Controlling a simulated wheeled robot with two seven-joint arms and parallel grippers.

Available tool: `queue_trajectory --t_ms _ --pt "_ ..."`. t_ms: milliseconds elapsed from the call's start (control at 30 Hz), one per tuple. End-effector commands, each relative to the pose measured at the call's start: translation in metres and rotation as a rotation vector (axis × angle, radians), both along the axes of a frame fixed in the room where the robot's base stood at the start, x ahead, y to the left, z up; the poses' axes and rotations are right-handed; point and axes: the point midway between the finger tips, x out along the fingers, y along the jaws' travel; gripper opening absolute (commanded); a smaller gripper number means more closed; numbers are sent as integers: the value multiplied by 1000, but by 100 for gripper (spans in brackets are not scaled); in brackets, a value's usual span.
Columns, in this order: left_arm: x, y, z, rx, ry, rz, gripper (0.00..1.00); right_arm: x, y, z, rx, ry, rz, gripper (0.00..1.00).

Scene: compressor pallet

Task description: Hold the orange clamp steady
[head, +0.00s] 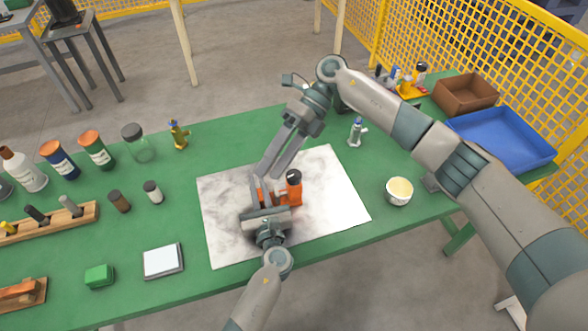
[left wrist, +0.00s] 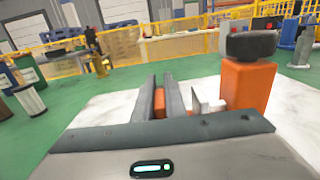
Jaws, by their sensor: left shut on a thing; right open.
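The orange clamp (head: 295,194) stands on a white, grey-smudged sheet (head: 340,205) and has a dark top. In the left wrist view its orange upright body (left wrist: 248,86) rises right of my fingers. My left gripper (head: 262,190) is low over the sheet, shut on an orange part of the clamp. That part shows between the fingertips in the left wrist view (left wrist: 160,92). My right gripper (head: 268,172) reaches down from above, open, its long fingers ending close behind the left one. Whether it touches the clamp is hidden.
A white bowl with yellow contents (head: 399,190) stands right of the sheet, a small bottle (head: 357,132) behind it. A white square pad (head: 163,261) and green block (head: 99,276) lie left. A blue tray (head: 500,150) and brown box (head: 466,105) are at far right.

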Motion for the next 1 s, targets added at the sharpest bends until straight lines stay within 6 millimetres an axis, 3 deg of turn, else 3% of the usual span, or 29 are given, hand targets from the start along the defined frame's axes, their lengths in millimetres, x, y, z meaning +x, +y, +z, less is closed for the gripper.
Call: queue_trajectory --t_ms 500,1000 --pt "0 0 0 0 0 0 0 7 -12 3 -597 91 -435 51" --pt "0 0 0 0 0 0 0 26 -27 14 -986 110 -1051 51"
